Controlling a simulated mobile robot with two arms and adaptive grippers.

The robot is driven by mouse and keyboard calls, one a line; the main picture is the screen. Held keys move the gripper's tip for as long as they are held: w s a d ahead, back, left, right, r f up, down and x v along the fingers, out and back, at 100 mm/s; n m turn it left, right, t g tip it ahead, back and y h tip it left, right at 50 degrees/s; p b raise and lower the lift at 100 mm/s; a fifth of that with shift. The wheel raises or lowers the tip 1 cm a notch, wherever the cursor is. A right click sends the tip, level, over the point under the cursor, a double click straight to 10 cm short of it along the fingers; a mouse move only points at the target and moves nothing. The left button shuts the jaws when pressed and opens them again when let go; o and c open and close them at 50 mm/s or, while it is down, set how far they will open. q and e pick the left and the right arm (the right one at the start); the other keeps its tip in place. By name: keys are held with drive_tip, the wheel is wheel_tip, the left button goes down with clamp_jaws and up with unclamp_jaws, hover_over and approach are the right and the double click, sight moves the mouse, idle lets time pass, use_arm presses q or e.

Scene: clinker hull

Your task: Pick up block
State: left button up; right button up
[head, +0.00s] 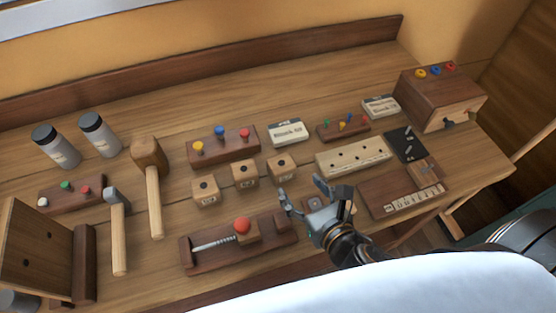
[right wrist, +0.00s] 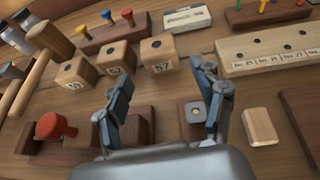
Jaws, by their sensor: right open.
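Three light wooden cube blocks with dark holes on top and number labels on their fronts stand in a row on the bench: the left block (head: 205,191), the middle block (head: 244,173) and the right block (head: 281,168). In the right wrist view the left block (right wrist: 75,73), middle block (right wrist: 117,57) and right block (right wrist: 159,53) are beyond the fingers. My right gripper (head: 302,193) is open and empty, on the near side of the right block and apart from it. It also shows in the right wrist view (right wrist: 161,80). My left gripper is not in view.
A wooden vice with a red knob (head: 242,225) lies left of the gripper. A small pale block (right wrist: 259,126) and a dark block with a metal disc (right wrist: 193,116) are close by. A hammer (head: 117,230) and mallet (head: 150,160) lie left. A holed rail (head: 353,157) is right.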

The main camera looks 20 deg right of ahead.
sight(286, 172)
drive_tip(key=x, duration=0.5)
drive_tip(key=shift+w, duration=0.2)
drive_tip(key=x, duration=0.2)
drive_tip(key=p+x, duration=0.1)
drive_tip(key=x, duration=0.1)
drive_tip(key=shift+w+a+f, duration=0.25)
drive_tip(key=shift+f, duration=0.1)
drive_tip(key=shift+w+f, duration=0.3)
drive_tip(key=shift+w, duration=0.1)
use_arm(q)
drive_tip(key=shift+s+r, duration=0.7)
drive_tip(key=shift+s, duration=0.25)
use_arm(e)
drive_tip(key=c, duration=1)
